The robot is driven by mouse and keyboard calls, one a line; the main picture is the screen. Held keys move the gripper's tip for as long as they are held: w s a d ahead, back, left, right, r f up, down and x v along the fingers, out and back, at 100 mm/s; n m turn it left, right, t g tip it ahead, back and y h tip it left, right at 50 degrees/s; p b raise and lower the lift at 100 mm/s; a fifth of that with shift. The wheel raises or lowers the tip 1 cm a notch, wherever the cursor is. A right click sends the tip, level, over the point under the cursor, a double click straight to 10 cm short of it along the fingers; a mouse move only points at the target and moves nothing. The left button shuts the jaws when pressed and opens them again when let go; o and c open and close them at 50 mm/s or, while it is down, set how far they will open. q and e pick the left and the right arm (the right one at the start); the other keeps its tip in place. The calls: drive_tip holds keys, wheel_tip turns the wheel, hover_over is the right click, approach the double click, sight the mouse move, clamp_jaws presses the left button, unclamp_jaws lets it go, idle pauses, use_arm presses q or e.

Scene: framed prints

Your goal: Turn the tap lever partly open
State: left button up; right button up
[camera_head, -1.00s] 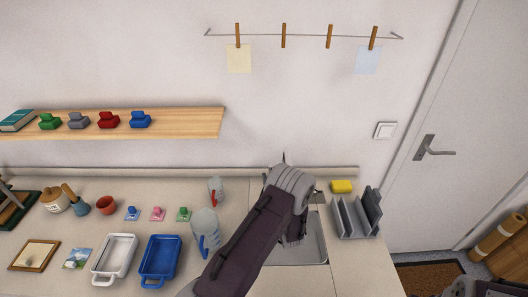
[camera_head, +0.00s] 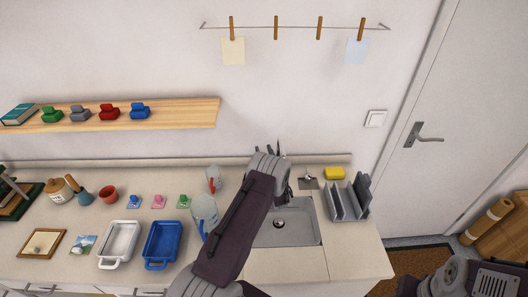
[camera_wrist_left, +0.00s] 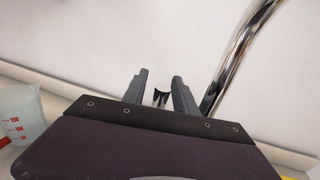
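My left gripper (camera_head: 263,150) is at the back of the counter, behind the sink (camera_head: 305,236), with its arm crossing the sink's left side. In the left wrist view its two dark fingers (camera_wrist_left: 162,92) are apart. A short chrome piece (camera_wrist_left: 160,97), likely the tap lever, shows between them, with visible gaps at both sides. The curved chrome tap spout (camera_wrist_left: 235,55) rises just right of the fingers. In the head view the tap is mostly hidden by my gripper; a thin dark upright part (camera_head: 279,146) shows beside it.
A measuring jug (camera_head: 204,212) stands close left of my left arm, with a smaller red-marked cup (camera_head: 213,178) behind. Right of the sink are a grey rack (camera_head: 349,199) and a yellow sponge (camera_head: 334,173). A blue tray (camera_head: 161,244) lies left.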

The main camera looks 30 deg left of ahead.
use_arm(q)
drive_tip(key=shift+w, duration=0.1)
clamp_jaws()
idle(1.1)
